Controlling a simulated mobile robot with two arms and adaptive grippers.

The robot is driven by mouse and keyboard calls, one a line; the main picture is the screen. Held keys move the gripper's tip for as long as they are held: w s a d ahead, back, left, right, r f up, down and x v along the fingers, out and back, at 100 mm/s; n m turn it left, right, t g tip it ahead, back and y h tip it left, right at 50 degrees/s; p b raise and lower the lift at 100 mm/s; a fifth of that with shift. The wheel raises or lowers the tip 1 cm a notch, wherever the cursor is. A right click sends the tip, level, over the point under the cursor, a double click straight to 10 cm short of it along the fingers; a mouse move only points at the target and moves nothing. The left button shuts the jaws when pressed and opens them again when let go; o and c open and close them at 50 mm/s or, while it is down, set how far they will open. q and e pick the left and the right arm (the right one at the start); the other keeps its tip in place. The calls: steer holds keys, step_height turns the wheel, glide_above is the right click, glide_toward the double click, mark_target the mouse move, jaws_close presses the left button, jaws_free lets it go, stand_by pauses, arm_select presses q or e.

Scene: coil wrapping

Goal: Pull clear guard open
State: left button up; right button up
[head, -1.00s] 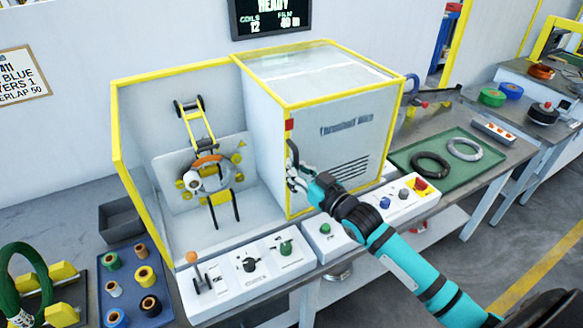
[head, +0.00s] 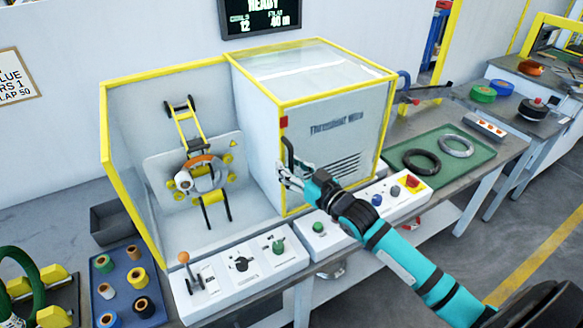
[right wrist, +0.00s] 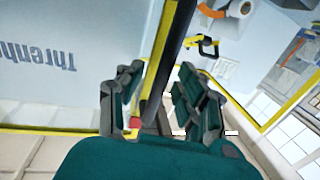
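The clear guard (head: 345,104) is a yellow-framed pane at the front of the machine's right half, with printed lettering and slots. The left bay is uncovered in front and shows the wrapping ring (head: 203,178). A black upright handle (head: 287,150) is at the guard's left edge. My right gripper (head: 285,178) is at the handle's lower part. In the right wrist view the handle (right wrist: 178,45) runs between the fingers of my right gripper (right wrist: 160,95). The fingers stand apart on either side of it, and no firm hold shows. My left gripper is out of view.
A control panel (head: 242,277) with a lever and knobs runs along the machine's front below my right arm. A green tray (head: 470,165) with two coils is on the right. A blue tray (head: 118,313) of spools and a green coil (head: 35,270) are on the left.

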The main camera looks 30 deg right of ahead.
steer(key=v, duration=1.2)
stand_by(0.3)
steer(key=s+d+f+m+g+h, duration=0.1)
steer(key=d+f+g+h, duration=0.15)
steer(key=f, duration=0.75)
steer(key=d+f+m+g+h, duration=0.1)
steer(key=d+f, duration=0.2)
steer(key=f, duration=0.8)
steer(key=s+f+g+h+b, duration=0.15)
steer(key=s+f, duration=0.25)
steer(key=f, duration=0.4)
steer(key=s+f+g, duration=0.2)
steer(key=s+f, duration=0.2)
steer(key=f, duration=0.5)
steer(key=s+a+f+g, duration=0.4)
steer(key=s+f, duration=0.8)
steer(key=f, duration=0.2)
steer(key=s+a+f+n+g, duration=0.1)
steer(key=s+a+f, duration=0.3)
steer(key=s, duration=0.5)
steer(key=s+a+f+n+g+y+b, duration=0.1)
steer(key=s+a+f+g, duration=0.3)
steer(key=s, duration=0.5)
step_height(320, 180, down, 2)
steer(key=shift+s+a+f+g, duration=0.1)
steer(key=shift+s+a+g, duration=0.2)
steer(key=shift+a, duration=0.15)
